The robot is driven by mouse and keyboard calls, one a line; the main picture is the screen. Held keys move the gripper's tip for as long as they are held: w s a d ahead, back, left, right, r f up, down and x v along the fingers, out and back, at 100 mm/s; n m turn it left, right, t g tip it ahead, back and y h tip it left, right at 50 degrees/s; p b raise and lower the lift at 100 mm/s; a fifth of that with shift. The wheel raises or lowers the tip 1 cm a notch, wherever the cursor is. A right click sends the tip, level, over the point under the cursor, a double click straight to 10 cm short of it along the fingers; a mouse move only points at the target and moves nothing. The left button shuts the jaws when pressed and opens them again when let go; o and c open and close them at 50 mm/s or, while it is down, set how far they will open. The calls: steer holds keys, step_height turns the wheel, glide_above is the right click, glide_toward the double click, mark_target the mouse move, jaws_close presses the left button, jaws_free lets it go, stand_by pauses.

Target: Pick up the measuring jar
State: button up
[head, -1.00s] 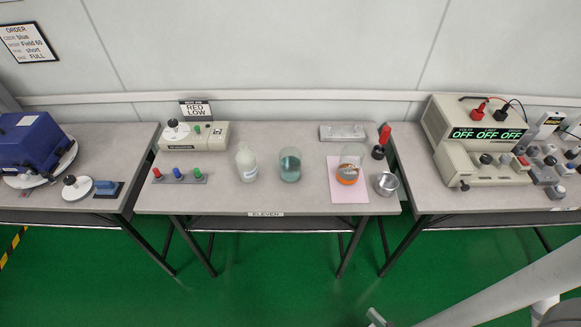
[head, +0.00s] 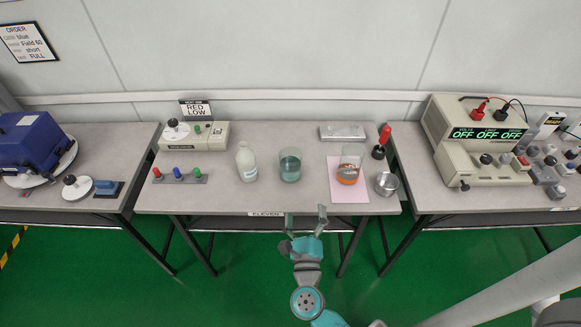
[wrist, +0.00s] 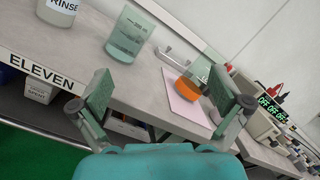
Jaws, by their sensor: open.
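A clear jar with grey-green contents (head: 290,166) stands upright on the middle bench, right of a white bottle. It looks like the measuring jar; in the wrist view it has dark print near its rim (wrist: 129,36). Another clear vessel with an orange lower part (head: 349,166) stands on a pink sheet to its right; it also shows in the wrist view (wrist: 190,90). My gripper (head: 305,217) is open and empty, at the bench's front edge, in front of the jar and apart from it. Its two fingers show in the wrist view (wrist: 163,90), with the jar beyond, up and left.
The white bottle (head: 246,162) stands close left of the jar. A metal cup (head: 387,184), the pink sheet (head: 349,194) and a red-handled tool (head: 382,143) are at the right. A metal block (head: 342,132) lies behind. The bench front (head: 240,200) is clear before the jar.

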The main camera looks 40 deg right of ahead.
mark_target(290, 171)
steer(key=w+m+g, duration=0.1)
steer(key=w+m, duration=0.2)
steer(key=w+f+m+g, duration=0.1)
steer(key=w+m, duration=0.2)
steer(key=w+d+m+g+h, duration=0.1)
steer(key=w+m, duration=0.2)
steer(key=w, duration=0.1)
steer(key=shift+d+f, duration=0.1)
steer(key=shift+f, duration=0.15)
steer(key=shift+w+d, duration=0.15)
steer(key=shift+w, duration=0.1)
steer(key=x, duration=0.5)
steer(key=shift+x, duration=2.65)
steer(key=shift+r, duration=0.2)
steer(key=c, duration=1.5)
